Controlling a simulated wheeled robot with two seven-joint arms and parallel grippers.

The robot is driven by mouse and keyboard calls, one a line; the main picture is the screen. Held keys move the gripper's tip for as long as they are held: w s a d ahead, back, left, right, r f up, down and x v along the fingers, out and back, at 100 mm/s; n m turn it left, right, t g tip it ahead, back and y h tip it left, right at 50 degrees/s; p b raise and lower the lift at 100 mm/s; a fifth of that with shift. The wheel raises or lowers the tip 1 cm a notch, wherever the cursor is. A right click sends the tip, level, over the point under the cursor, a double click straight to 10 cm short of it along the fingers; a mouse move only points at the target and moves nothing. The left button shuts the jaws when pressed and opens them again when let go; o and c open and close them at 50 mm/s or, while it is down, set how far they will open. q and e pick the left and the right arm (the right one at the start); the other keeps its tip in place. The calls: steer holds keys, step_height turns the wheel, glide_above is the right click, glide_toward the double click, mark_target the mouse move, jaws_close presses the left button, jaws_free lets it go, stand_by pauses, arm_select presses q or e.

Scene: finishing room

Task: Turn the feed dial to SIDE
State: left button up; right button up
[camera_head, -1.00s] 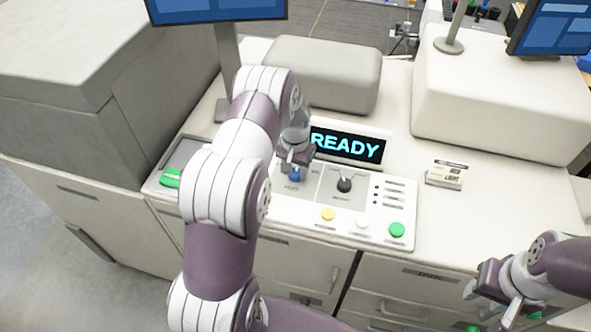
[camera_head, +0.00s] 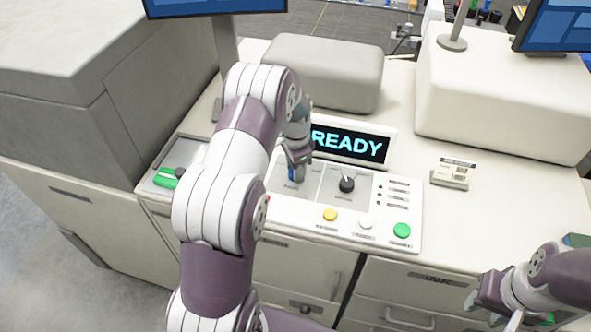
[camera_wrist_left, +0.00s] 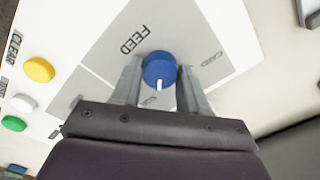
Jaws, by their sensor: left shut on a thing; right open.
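The feed dial (camera_head: 291,174) is a blue round knob on the control panel, partly hidden by my left gripper (camera_head: 297,160) in the head view. In the left wrist view the dial (camera_wrist_left: 159,68) sits between the two fingers of my left gripper (camera_wrist_left: 160,82), which is shut on it. Its white pointer line points down the picture, towards the gripper's palm. The word FEED is printed beside it, and a label like CARD lies to its right. A label below the dial is too blurred to read. My right gripper (camera_head: 497,303) is open and empty at the lower right.
Right of the feed dial is a black dial (camera_head: 346,184). A yellow button (camera_head: 330,215), a white button (camera_head: 365,222) and a green button (camera_head: 401,230) line the panel's front. A display (camera_head: 349,144) reads READY. A small labelled block (camera_head: 452,173) lies on the counter.

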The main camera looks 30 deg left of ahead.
arm_select(q)
steer(key=shift+w+r+m, duration=0.1)
steer(key=shift+r+m, duration=0.05)
steer(key=shift+m, duration=0.15)
stand_by(0.4)
steer(key=o, duration=0.9)
steer(key=shift+o, duration=0.8)
steer(key=shift+r+b, duration=0.25)
steer(key=shift+b, duration=0.2)
step_height(320, 180, up, 6)
steer(key=b, duration=0.2)
steer(key=shift+r+b, duration=0.15)
steer(key=shift+b, duration=0.15)
step_height(320, 180, up, 6)
steer(key=p, duration=0.4)
steer(key=shift+p, duration=0.3)
